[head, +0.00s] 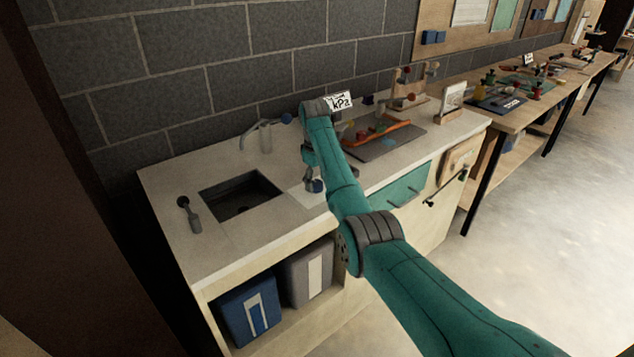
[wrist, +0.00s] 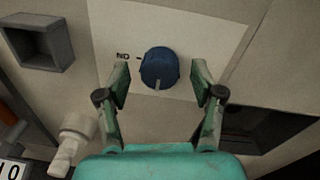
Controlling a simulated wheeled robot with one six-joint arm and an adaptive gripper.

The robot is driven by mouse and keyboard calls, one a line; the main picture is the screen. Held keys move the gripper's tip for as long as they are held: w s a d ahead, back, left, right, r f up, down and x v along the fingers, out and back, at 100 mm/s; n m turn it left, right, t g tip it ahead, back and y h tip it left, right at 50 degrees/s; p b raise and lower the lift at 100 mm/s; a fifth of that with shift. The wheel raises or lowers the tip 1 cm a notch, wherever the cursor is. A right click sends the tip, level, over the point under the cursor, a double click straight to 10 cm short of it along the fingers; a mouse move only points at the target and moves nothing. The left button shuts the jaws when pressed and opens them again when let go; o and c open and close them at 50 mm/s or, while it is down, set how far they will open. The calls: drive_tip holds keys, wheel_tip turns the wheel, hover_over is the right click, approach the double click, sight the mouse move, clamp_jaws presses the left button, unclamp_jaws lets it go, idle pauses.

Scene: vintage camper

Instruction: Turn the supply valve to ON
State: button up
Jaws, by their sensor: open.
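The supply valve is a round dark blue knob (wrist: 159,68) on a pale plate (wrist: 185,25) in the wrist view. A light pointer mark shows at its lower edge. A label reading like "ON" upside down, with a short tick, is at the knob's left, so the pointer is away from it. My gripper (wrist: 162,80) is open, one finger on each side of the knob, with gaps visible. The knob (head: 316,186) also shows in the head view beneath my gripper (head: 312,172), near the counter's front edge.
The counter (head: 230,243) holds a sink (head: 240,195) with a faucet (head: 262,131), and a lever (head: 189,213) at left. A dark mat (head: 375,152) with several items lies right of my arm. A kPa sign (head: 340,102) shows behind.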

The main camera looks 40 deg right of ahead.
drive_tip(key=shift+f, duration=0.3)
drive_tip(key=c, duration=1.1)
drive_tip(key=shift+c, duration=0.2)
